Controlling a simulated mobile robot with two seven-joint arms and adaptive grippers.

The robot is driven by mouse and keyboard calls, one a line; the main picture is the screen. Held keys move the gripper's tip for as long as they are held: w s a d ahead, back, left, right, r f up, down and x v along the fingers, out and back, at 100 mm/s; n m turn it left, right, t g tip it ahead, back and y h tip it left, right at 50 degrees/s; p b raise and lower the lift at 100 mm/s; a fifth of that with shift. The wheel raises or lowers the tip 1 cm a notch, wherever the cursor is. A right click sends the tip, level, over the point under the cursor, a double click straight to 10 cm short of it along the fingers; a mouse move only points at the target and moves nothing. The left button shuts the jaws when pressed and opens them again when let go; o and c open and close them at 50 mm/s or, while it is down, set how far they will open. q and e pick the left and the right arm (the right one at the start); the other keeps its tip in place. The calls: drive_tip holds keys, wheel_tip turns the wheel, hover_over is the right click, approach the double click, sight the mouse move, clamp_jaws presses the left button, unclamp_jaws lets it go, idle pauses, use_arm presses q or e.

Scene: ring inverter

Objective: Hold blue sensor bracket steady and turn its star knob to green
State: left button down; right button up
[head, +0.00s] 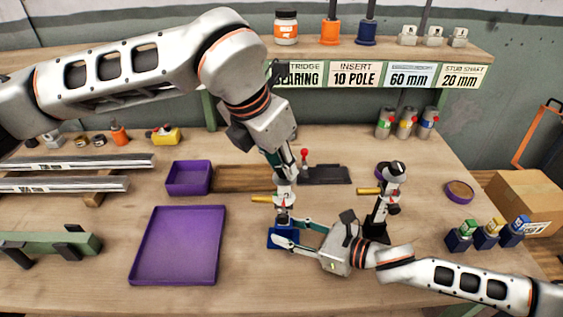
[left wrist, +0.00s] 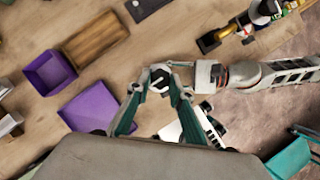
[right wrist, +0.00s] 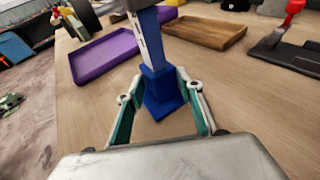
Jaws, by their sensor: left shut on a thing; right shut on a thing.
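The blue sensor bracket (head: 282,237) stands upright on the bench, its blue base low and a pale upper body with a brass-coloured piece above it. My right gripper (head: 287,232) is shut on the blue base from the right. In the right wrist view its fingers flank the blue post (right wrist: 162,90). My left gripper (head: 285,178) reaches down from above and is shut on the bracket's top. In the left wrist view its fingers close around a round white-and-dark knob (left wrist: 159,79). The fingers partly hide the knob, and I cannot tell which colour it points to.
A similar bracket with a black base (head: 377,229) stands close to the right. A purple tray (head: 150,275) lies left, with a purple bin (head: 187,192) and wooden tray (head: 235,184) behind. Small blue-based parts (head: 487,242) stand at right. The shelf (head: 480,50) spans the back.

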use_arm(q)
drive_tip(key=shift+a+m, duration=0.1)
drive_tip(key=shift+m, duration=0.6)
idle(0.7)
drive_tip(key=c, duration=1.8)
unclamp_jaws()
drive_tip(key=v, duration=1.2)
drive_tip(key=shift+w+a, duration=0.15)
drive_tip(key=shift+w, duration=0.05)
